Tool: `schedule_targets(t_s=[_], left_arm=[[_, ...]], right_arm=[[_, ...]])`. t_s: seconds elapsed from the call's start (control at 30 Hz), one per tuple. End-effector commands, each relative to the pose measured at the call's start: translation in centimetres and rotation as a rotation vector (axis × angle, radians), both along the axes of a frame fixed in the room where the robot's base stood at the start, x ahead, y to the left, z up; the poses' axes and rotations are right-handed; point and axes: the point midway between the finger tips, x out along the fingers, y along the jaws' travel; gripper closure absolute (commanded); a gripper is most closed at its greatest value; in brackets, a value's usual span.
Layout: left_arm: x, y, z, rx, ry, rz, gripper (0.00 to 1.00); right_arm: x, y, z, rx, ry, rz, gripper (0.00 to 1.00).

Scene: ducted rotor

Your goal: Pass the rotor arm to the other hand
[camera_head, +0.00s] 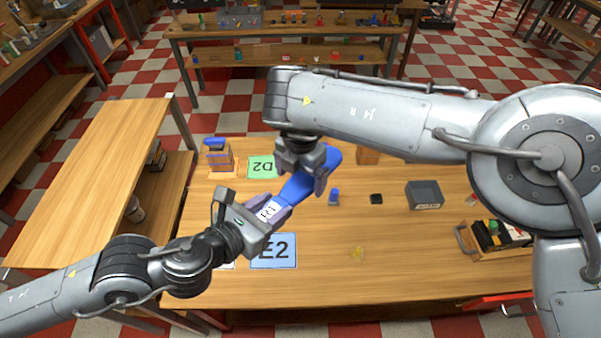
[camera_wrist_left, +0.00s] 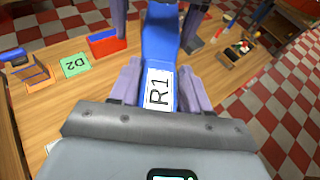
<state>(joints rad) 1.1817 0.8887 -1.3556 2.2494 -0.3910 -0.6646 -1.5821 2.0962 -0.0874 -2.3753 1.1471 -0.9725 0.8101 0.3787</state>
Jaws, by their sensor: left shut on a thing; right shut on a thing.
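The rotor arm is a long blue piece (camera_head: 298,187) with a white R1 label, held above the table between my two grippers. My left gripper (camera_head: 272,208) is shut on its near, labelled end. My right gripper (camera_head: 306,172) comes from above and is shut on it farther along, toward the far end. In the left wrist view the rotor arm (camera_wrist_left: 161,42) runs away from my left gripper (camera_wrist_left: 160,88), whose purple fingers lie on both sides of the R1 label. The right gripper's fingers (camera_wrist_left: 160,18) show at the top on either side of the blue piece.
On the wooden table (camera_head: 330,280) lie a green D2 card (camera_head: 262,167) and a blue E2 card (camera_head: 274,251). A dark grey box (camera_head: 424,194), a small black block (camera_head: 376,199), a blue piece (camera_head: 334,197) and a wooden tool caddy (camera_head: 490,242) stand to the right. The front middle is mostly clear.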

Motion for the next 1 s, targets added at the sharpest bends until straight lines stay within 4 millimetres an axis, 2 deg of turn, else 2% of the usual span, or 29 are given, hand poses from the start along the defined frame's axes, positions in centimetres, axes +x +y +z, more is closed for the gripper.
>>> schedule_targets(t_s=[0.03,0.07,0.4,0.43,0.6,0.63,1.0], left_arm=[[-0.07,-0.19,0.33,-0.006,-0.004,-0.005,0.96],[-0.08,-0.2,0.33,-0.006,-0.004,-0.005,0.96],[-0.32,-0.44,0.28,-0.008,-0.002,-0.013,0.94],[-0.34,-0.46,0.29,-0.008,-0.002,-0.014,0.5],[-0.32,-0.4,0.21,-0.006,-0.001,-0.012,0.24],[-0.29,-0.37,0.19,-0.005,-0.001,-0.011,0.22],[-0.43,0.17,0.26,-0.002,-0.001,-0.005,0.22]], right_arm=[[-0.03,0.08,-0.04,0.001,0.0,0.002,0.12],[-0.03,0.09,-0.04,0.001,0.0,0.002,0.17],[-0.04,0.32,0.06,0.006,-0.001,0.006,0.69],[-0.01,0.35,0.13,0.007,-0.001,0.006,0.72],[0.0,0.33,0.15,0.006,-0.002,0.005,0.72],[0.0,0.31,0.15,0.006,-0.002,0.005,0.72],[0.02,0.12,0.12,0.003,-0.001,0.002,0.72]])
